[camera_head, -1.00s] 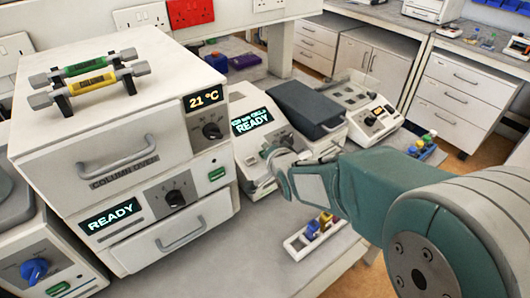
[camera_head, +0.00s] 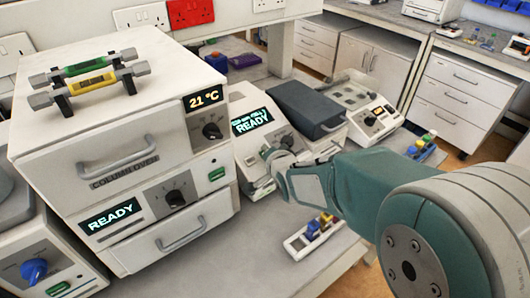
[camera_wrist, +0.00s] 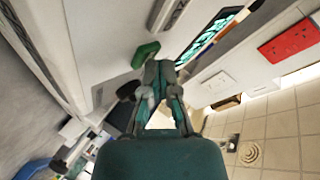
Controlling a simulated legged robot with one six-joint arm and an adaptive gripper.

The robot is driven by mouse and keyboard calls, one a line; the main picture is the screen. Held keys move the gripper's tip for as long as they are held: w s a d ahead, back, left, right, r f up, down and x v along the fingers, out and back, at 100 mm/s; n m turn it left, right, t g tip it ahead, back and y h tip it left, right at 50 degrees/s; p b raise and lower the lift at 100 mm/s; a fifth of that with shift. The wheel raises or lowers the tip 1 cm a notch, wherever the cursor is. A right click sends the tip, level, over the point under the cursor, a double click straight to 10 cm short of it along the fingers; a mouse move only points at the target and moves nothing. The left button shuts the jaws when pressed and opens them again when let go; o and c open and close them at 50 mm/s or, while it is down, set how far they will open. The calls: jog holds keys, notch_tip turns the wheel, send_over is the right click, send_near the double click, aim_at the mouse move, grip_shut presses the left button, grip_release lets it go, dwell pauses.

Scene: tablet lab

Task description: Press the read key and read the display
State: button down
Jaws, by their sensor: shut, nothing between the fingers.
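The photometer-like instrument (camera_head: 243,151) stands right of the column oven. Its tilted display (camera_head: 252,121) reads READY in large letters, with a smaller line above that I cannot read surely. The display also shows in the wrist view (camera_wrist: 208,38), upper right, its text too skewed to read. A green key (camera_wrist: 145,54) shows there just beyond my fingertips; contact cannot be told, and its label is not legible. My gripper (camera_head: 270,154) is at the instrument's front, below the display, fingers together and empty. It also shows in the wrist view (camera_wrist: 160,68). My arm hides the lower front.
The column oven (camera_head: 120,160) stands left, showing 21 °C and READY, with green and yellow columns on top. A small white rack (camera_head: 300,243) with coloured pieces lies on the bench in front. A dark-lidded box (camera_head: 303,103) and another keyed instrument (camera_head: 375,112) stand behind my arm.

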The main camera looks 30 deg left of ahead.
jog(key=shift+a+f, duration=0.1)
jog(key=shift+f, duration=0.1)
dwell(0.3)
jog(key=shift+r, duration=0.1)
jog(key=shift+s+d+r, duration=0.1)
jog(key=shift+d+r, duration=0.2)
jog(key=shift+r, duration=0.3)
jog(key=shift+s+d+r, duration=0.15)
jog(key=shift+d+r, duration=0.15)
jog(key=shift+r, duration=0.45)
jog(key=shift+s+d+r, duration=0.2)
jog(key=shift+d+r, duration=0.15)
jog(key=shift+r, duration=0.45)
jog(key=shift+s+d+r, duration=0.15)
jog(key=shift+d+r, duration=0.15)
jog(key=shift+r, duration=0.45)
